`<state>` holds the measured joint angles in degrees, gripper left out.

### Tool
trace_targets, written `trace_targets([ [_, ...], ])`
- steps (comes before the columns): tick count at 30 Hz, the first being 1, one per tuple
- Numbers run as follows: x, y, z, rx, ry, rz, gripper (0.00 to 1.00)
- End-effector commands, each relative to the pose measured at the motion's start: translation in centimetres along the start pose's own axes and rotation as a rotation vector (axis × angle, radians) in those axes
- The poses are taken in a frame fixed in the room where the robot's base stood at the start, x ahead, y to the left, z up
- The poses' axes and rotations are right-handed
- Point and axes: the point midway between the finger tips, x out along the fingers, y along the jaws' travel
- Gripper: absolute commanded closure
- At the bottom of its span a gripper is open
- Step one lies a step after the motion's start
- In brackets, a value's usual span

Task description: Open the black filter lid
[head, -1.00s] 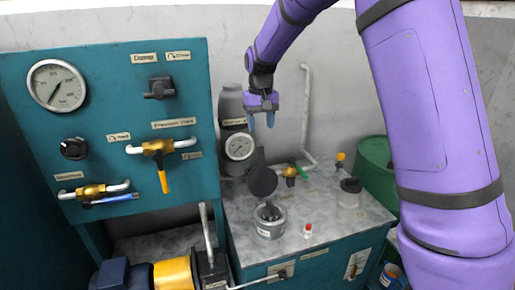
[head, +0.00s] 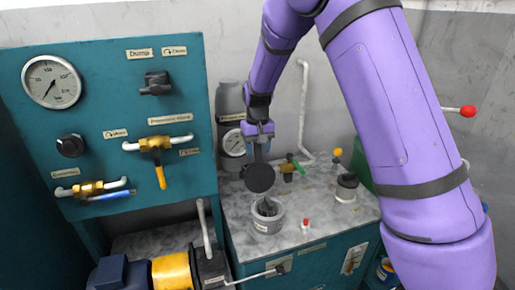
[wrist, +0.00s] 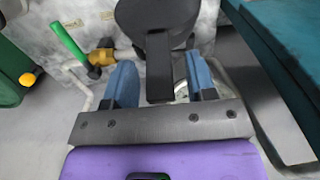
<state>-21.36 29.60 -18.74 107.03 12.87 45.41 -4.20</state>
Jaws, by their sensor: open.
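The black filter lid (head: 260,178) is a round disc standing tilted up, clear of the grey filter cup (head: 266,222), whose mouth is uncovered. In the wrist view the lid (wrist: 158,14) is at the top, with its flat dark bar (wrist: 160,72) pointing toward my gripper. My gripper (head: 257,147) is just above and behind the lid. In the wrist view its two blue fingers (wrist: 160,85) are apart, one on each side of the bar, with gaps visible. The lid's hinge is hard to make out.
A pressure gauge (head: 233,143) stands left of my gripper. A green-handled brass valve (head: 288,168), a small red-capped part (head: 306,224) and a black-capped container (head: 346,188) are to the right on the worktop (head: 325,212). The teal panel (head: 110,100) rises at left.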

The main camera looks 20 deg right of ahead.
Motion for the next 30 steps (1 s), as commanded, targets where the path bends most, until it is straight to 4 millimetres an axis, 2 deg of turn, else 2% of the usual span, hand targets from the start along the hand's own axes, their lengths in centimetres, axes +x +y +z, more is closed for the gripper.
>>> trace_targets([
  [2, 0.0, 0.0, 0.0, 0.0, 0.0, 0.0, 0.49],
  [6, 0.0, 0.0, 0.0, 0.0, 0.0, 0.0, 0.81],
  [9, 0.0, 0.0, 0.0, 0.0, 0.0, 0.0, 1.0],
  [14, -0.1, 0.0, 0.1, 0.0, 0.007, 0.0, 1.0],
  [25, -0.6, 0.0, 3.1, 0.001, 0.106, -0.001, 1.0],
  [30, -0.6, 0.0, 3.6, 0.001, 0.104, 0.0, 1.0],
])
